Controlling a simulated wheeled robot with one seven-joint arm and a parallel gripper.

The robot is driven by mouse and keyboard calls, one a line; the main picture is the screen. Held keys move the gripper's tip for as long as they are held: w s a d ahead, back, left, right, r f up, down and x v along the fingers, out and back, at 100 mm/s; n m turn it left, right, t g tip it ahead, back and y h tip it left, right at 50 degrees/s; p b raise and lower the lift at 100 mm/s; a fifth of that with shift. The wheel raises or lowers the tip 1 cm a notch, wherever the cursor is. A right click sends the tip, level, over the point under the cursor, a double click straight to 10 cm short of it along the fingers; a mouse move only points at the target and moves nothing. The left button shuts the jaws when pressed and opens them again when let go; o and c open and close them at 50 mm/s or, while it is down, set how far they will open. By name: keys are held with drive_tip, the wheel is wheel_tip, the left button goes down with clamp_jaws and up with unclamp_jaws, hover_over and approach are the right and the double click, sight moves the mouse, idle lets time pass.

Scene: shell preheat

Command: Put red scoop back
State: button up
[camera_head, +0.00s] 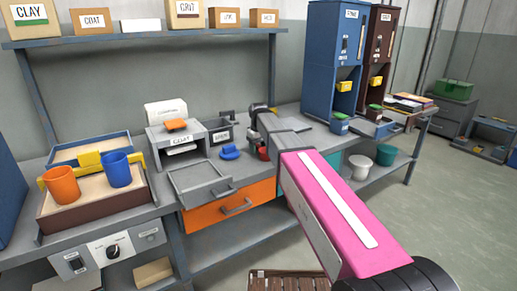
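A small red object (263,154), probably the red scoop, shows just left of my pink arm on the grey bench. My arm hides part of it, so its full shape is not visible. My gripper (254,134) is at the far end of my arm, dark and small, just above and left of the red object. I cannot tell whether its fingers are open or shut, or whether they touch the red object. A blue scoop (230,152) lies on the bench to the left of it.
A grey labelled box (179,146) and a dark bin (219,130) stand left of my gripper. A grey tray (201,183) sits in front, above an orange drawer (229,204). Orange (61,184) and blue (117,169) cups stand far left. Blue (334,60) and brown (378,60) dispensers stand behind right.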

sight(258, 145)
wheel_tip(258, 145, up, 12)
drive_tip(key=shift+r, duration=0.15)
idle(0.7)
idle(1.2)
